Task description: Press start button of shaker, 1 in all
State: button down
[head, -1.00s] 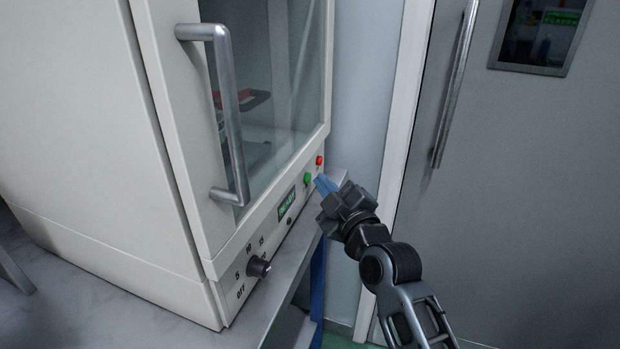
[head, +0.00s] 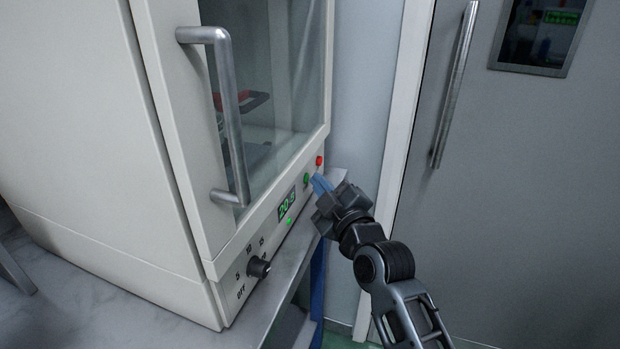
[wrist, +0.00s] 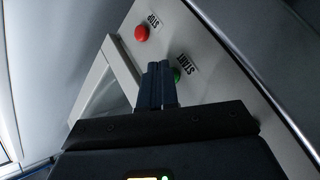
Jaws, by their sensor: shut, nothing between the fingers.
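The shaker (head: 90,120) is a large cream cabinet with a glass door and a control panel below it. Its green start button (head: 306,180) is on the panel's right part, and it also shows in the wrist view, labelled START (wrist: 177,75). My gripper (head: 319,183) is shut and empty. Its blue fingers point at the panel right at the green button. In the wrist view the fingertips (wrist: 158,68) partly cover the button's left side; I cannot tell whether they touch it. The display (head: 286,204) is lit with green digits, and a small light (head: 289,222) below it glows green.
A red STOP button (head: 319,160) sits close by on the panel. A black dial (head: 259,267) is at the panel's lower left. The metal door handle (head: 228,115) sticks out. A grey door (head: 500,180) stands at the right, with free room before it.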

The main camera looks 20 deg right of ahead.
dwell(0.3)
jog(key=shift+s+d+f+b, duration=0.15)
jog(key=shift+s+d+b, duration=0.3)
jog(key=shift+b, duration=0.3)
jog(key=shift+s+d, duration=0.1)
jog(key=shift+d, duration=0.15)
jog(key=s+d+b, duration=0.1)
jog(key=d+b, duration=0.1)
jog(key=s+d+b, duration=0.2)
dwell(0.6)
